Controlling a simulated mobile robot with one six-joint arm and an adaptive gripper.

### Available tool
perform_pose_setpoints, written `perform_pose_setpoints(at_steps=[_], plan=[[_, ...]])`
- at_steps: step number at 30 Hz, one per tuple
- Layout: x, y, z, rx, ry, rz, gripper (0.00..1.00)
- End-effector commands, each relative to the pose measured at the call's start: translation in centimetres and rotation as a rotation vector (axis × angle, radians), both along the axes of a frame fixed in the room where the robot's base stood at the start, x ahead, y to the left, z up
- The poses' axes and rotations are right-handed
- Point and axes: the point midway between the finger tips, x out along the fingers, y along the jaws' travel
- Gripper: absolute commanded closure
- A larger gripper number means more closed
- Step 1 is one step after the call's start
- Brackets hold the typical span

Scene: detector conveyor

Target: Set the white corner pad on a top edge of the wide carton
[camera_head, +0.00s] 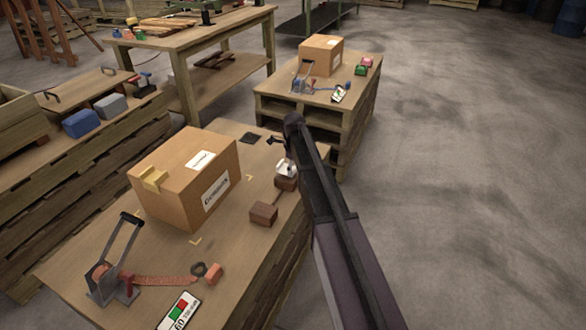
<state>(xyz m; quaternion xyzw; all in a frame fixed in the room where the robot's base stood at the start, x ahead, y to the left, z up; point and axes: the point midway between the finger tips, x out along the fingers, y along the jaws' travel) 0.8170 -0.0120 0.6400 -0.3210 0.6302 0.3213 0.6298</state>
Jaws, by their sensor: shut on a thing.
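The wide carton (185,192) is a closed brown box with white labels, standing on the near wooden bench. A tan corner pad (153,179) sits on its front-left top edge. The white corner pad (286,168) is to the right of the carton, apart from it, just above a dark brown block (285,184). My gripper (281,156) is at the white pad and shut on it; the fingers are small, dark and partly hidden by my arm. I cannot tell how high the pad is above the bench.
Another brown block (264,214) lies in front of the white pad. A tape dispenser (112,275), orange strap (165,281) and label card (179,312) occupy the bench front. A second bench with a smaller carton (321,55) stands behind. Open floor lies right.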

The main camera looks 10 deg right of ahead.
Motion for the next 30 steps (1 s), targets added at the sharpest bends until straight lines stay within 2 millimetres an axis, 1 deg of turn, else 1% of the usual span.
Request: perform_pose_setpoints(at_steps=[1,2,5,12,18,24,30], plan=[[0.0,0.0,1.0,0.0,0.0,0.0,0.76],[0.0,0.0,1.3,0.0,0.0,0.0,0.76],[-2.5,-0.4,1.2,0.0,0.0,-0.001,0.76],[-8.0,-1.7,1.7,0.0,0.0,-0.001,0.76],[-11.9,-2.5,2.1,-0.001,-0.001,-0.001,0.76],[-14.4,-3.2,2.3,-0.001,-0.001,0.0,0.76],[-15.5,-3.4,2.4,-0.001,-0.001,0.0,0.76]])
